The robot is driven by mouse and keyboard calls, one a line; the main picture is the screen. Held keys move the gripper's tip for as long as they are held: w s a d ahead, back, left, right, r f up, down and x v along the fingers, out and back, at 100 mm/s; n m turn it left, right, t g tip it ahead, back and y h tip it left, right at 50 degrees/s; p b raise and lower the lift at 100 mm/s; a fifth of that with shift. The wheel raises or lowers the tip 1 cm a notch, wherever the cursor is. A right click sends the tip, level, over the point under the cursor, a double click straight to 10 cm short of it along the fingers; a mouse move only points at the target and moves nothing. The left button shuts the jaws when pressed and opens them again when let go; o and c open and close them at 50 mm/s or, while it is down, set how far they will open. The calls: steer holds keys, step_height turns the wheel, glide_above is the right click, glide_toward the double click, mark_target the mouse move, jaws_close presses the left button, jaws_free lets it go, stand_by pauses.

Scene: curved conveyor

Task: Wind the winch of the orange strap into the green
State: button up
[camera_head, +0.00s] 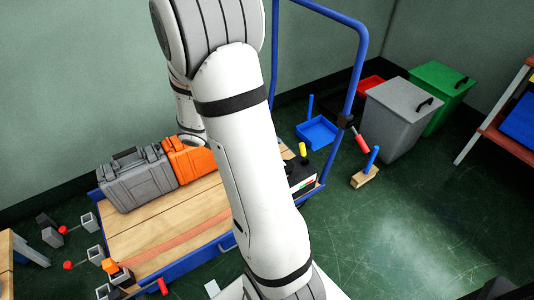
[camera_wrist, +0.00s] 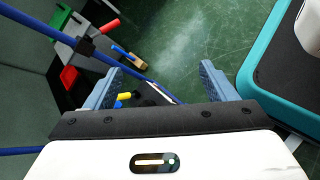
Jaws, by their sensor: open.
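In the head view, a faded orange strap (camera_head: 185,239) lies across the wooden deck of a blue-framed cart. A dark unit (camera_head: 301,180) with a small red and green marking sits at the deck's right end; a yellow knob (camera_head: 302,149) stands just behind it. I cannot tell whether this is the strap's winch. My gripper (camera_wrist: 160,85) shows in the wrist view, open, with its two blue-grey fingers wide apart. Between and beyond them show the yellow knob (camera_wrist: 124,96) and part of a dark unit; nothing is visibly held. My arm hides the middle of the deck.
A grey case (camera_head: 138,182) and an orange case (camera_head: 190,158) stand on the deck's back left. The cart's blue rail (camera_head: 359,70) rises at the right, with a red handle (camera_head: 360,143) beside it.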

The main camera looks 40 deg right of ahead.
steer(key=w+d+f+n+t+h+b, duration=0.25)
steer(key=d+f+n, duration=0.2)
steer(key=f, duration=0.55)
steer(key=w+d+f+n+t+h+b, duration=0.25)
steer(key=w+f+n, duration=0.2)
steer(key=f, duration=0.55)
steer(key=w+d+f+n+t+h+b, duration=0.25)
steer(key=d+f+n+t, duration=0.2)
steer(key=f, duration=0.45)
steer(key=shift+n+g+h, duration=0.35)
steer(key=shift+n+h, duration=0.1)
steer(key=shift+n, duration=0.1)
steer(key=d, duration=0.2)
steer(key=w+d+b, duration=0.1)
steer(key=d, duration=0.2)
steer(key=d+b, duration=0.1)
steer(key=d, duration=0.1)
steer(key=shift+w+d+f, duration=0.2)
steer(key=shift+w+d, duration=0.1)
steer(key=shift+d, duration=0.1)
steer(key=shift+c, duration=0.2)
steer(key=c, duration=0.9)
steer(key=shift+a, duration=0.35)
steer(key=shift+c, duration=0.3)
steer(key=shift+d+m+g, duration=0.3)
steer(key=shift+g, duration=0.2)
